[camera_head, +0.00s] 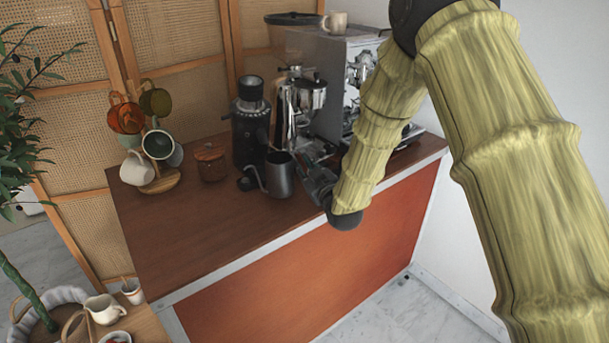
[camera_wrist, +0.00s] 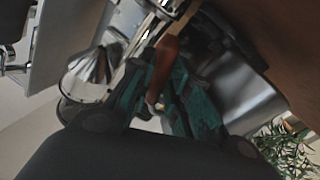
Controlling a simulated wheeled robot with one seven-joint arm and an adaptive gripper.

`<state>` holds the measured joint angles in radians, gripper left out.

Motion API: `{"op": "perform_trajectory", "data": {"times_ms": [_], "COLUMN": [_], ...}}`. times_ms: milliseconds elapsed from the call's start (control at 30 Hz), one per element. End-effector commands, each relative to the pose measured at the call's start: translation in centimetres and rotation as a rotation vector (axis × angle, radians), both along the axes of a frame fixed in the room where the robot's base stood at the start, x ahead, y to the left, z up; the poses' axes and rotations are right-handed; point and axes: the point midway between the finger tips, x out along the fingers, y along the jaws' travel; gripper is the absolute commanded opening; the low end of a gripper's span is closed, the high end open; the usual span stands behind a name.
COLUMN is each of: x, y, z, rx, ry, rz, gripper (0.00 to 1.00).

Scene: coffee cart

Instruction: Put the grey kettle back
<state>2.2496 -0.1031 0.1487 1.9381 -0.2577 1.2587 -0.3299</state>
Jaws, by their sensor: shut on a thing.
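The grey kettle (camera_head: 280,176) is upright over the front part of the wooden counter, with its thin spout to the left. I cannot tell whether its bottom touches the counter. My gripper (camera_head: 312,172) is at the kettle's right side, shut on its handle; my arm hides part of the grip. In the wrist view my gripper (camera_wrist: 165,98) shows its teal finger pads around a brown handle piece, and the shiny kettle body (camera_wrist: 240,88) is just right of them.
A black grinder (camera_head: 250,125) stands behind the kettle, and the steel espresso machine (camera_head: 325,75) is behind my gripper. A lidded brown jar (camera_head: 210,161) and a mug tree (camera_head: 160,178) stand to the left. The counter (camera_head: 190,235) is clear at front left.

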Motion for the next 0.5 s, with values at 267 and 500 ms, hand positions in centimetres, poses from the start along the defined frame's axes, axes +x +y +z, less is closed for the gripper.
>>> {"op": "perform_trajectory", "data": {"times_ms": [267, 500], "x": [0.5, 0.5], "y": [0.0, 0.0], "z": [-2.1, -3.4], "rx": [0.001, 0.001], "ry": [0.001, -0.003], "rz": [0.0, 0.0], "gripper": [0.0, 0.0]}}
